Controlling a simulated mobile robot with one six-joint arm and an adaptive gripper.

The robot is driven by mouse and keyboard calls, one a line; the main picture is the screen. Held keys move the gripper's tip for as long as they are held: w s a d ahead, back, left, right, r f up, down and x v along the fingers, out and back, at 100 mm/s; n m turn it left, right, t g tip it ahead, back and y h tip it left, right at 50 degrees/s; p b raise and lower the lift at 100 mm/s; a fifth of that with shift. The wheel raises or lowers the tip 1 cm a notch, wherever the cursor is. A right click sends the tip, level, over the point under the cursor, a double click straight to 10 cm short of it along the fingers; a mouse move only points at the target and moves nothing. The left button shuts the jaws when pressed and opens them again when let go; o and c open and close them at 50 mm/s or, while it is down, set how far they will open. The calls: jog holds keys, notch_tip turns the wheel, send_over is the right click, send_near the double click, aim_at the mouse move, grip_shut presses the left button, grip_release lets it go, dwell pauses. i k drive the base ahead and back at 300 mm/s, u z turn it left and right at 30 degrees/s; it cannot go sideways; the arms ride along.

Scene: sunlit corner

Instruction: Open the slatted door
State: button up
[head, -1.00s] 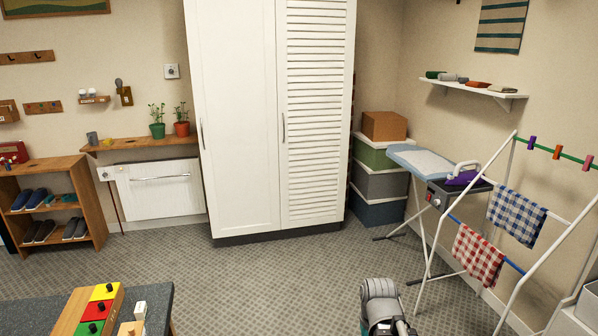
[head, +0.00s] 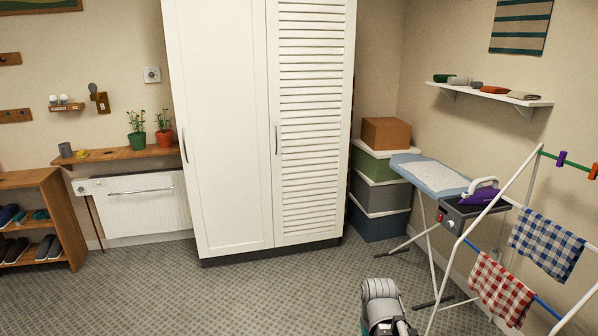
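The slatted door (head: 311,130) is the right-hand door of a tall white wardrobe (head: 220,130) in the middle of the head view. It looks shut, flush beside the plain left door. Its grey vertical handle (head: 277,138) sits on its left edge, close to the seam between the doors. Part of my own arm shows at the bottom, right of centre, in front of the wardrobe and well short of it. My gripper itself cannot be made out.
An ironing board (head: 432,176) with a purple iron and a drying rack (head: 500,225) with checked cloths stand at the right. Stacked boxes (head: 380,196) stand right of the wardrobe. A shoe shelf (head: 62,205) is at the left. Carpet in front of the wardrobe is clear.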

aim_at(311, 44)
jog(key=z, duration=0.05)
jog(key=i, duration=1.55)
jog(key=u, duration=1.5)
jog(key=i, duration=1.65)
jog(key=z, duration=0.1)
